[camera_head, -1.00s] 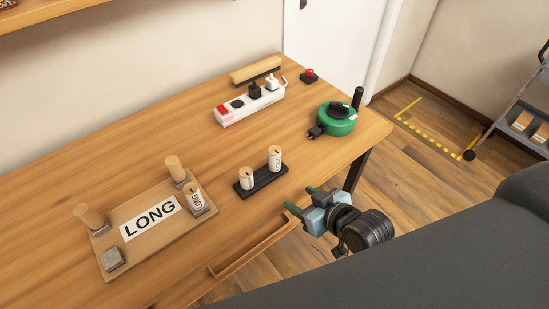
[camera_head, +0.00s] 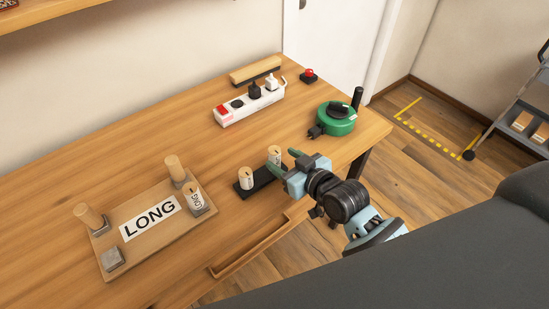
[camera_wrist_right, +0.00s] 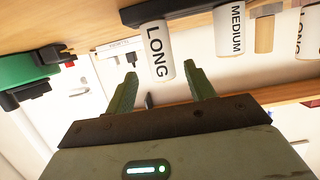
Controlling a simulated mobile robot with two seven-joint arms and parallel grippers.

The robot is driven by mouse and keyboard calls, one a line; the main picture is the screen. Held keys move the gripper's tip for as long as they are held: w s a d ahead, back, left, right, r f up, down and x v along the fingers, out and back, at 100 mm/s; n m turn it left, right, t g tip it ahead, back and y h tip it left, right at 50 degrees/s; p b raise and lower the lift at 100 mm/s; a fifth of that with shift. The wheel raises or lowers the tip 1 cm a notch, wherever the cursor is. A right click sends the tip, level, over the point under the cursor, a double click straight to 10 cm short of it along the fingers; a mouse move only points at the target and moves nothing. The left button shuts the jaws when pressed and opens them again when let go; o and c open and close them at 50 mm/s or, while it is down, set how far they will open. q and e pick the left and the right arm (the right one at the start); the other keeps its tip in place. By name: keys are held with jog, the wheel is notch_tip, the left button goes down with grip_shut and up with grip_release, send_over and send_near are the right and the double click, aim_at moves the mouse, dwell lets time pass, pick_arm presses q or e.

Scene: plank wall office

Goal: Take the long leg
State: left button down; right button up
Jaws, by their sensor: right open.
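The long leg is a pale wooden cylinder with a white LONG label, upright at the right end of a black holder (camera_head: 262,182). Its top (camera_head: 275,150) shows in the head view, partly hidden by my right gripper (camera_head: 283,161). In the right wrist view the long leg (camera_wrist_right: 157,48) appears between the open green fingertips (camera_wrist_right: 161,82), and I see no grip on it. A leg labelled MEDIUM (camera_wrist_right: 238,30) stands at the holder's other end, also in the head view (camera_head: 246,178). My left gripper is not in view.
A wooden board (camera_head: 150,242) marked LONG carries several grey corner sockets, three with legs and the front-left one (camera_head: 112,258) empty. A green cable reel (camera_head: 337,120), white power strip (camera_head: 250,105) and red button (camera_head: 309,75) stand behind. A wooden tray (camera_head: 250,250) lies along the front edge.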

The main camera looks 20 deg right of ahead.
aim_at(278, 157)
jog(key=x, duration=0.4)
jog(key=shift+w+a+f, duration=0.1)
jog(key=shift+a+f, duration=0.1)
jog(key=c, duration=1)
jog(key=shift+c, duration=0.2)
